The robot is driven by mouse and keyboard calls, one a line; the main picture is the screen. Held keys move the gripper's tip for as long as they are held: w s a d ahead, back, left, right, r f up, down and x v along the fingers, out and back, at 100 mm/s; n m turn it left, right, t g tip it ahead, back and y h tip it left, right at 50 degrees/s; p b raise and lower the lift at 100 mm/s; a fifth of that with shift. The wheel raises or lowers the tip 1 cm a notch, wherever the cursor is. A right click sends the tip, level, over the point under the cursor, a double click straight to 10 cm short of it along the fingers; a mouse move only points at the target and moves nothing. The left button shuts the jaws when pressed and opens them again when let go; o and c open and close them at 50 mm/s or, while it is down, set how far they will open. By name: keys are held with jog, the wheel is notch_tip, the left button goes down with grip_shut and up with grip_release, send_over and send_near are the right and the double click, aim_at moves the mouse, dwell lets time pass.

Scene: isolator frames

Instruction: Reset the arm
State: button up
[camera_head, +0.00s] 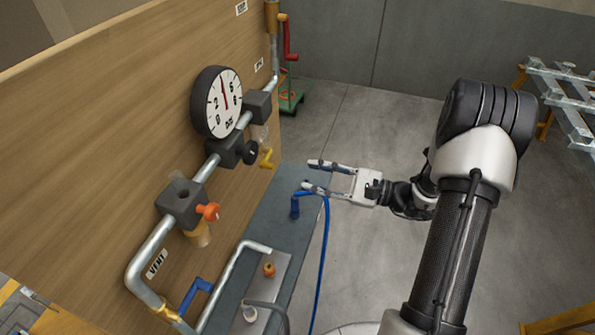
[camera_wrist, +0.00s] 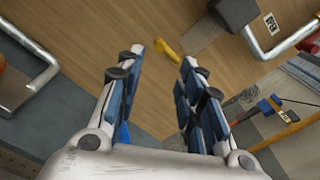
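My arm reaches in from the lower right in the head view. My gripper (camera_head: 312,175) points left, toward the wooden panel (camera_head: 110,105), above the right edge of the grey bench (camera_head: 262,225). Its two fingers are apart with nothing between them. In the wrist view my gripper (camera_wrist: 164,56) also shows open and empty, with the panel behind the fingertips. A blue connector (camera_head: 295,207) with a blue hose (camera_head: 323,245) stands on the bench just below the fingers, apart from them as far as I can tell.
A round gauge (camera_head: 217,102), grey valve blocks and pipes are on the panel, with an orange knob (camera_head: 208,212), a black knob (camera_head: 250,153) and a yellow handle (camera_head: 266,158). A metal rack (camera_head: 570,100) stands at the upper right. Open floor (camera_head: 360,125) lies beyond my gripper.

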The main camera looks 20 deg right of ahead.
jog(key=shift+s+d, duration=0.45)
jog(key=shift+d, duration=0.15)
jog(key=s+a+r+n+g+h, duration=0.4)
jog(key=s+a+r+n+g, duration=0.3)
jog(key=s+a+n+g, duration=0.5)
jog(key=s+d+r+n+t+h, duration=0.1)
jog(key=s+r+n+t+h, duration=0.1)
jog(key=s+h, duration=0.3)
jog(key=s+d+r+n+t+h+b, duration=0.1)
jog(key=s+d+r+n+t+h, duration=0.1)
jog(key=s+n+t+h, duration=0.2)
jog(key=s+h, duration=0.1)
jog(key=s, duration=0.1)
jog(key=shift+s+d+r+n+h, duration=0.2)
jog(key=shift+s+r+n+h, duration=0.1)
jog(key=shift+s+r, duration=0.1)
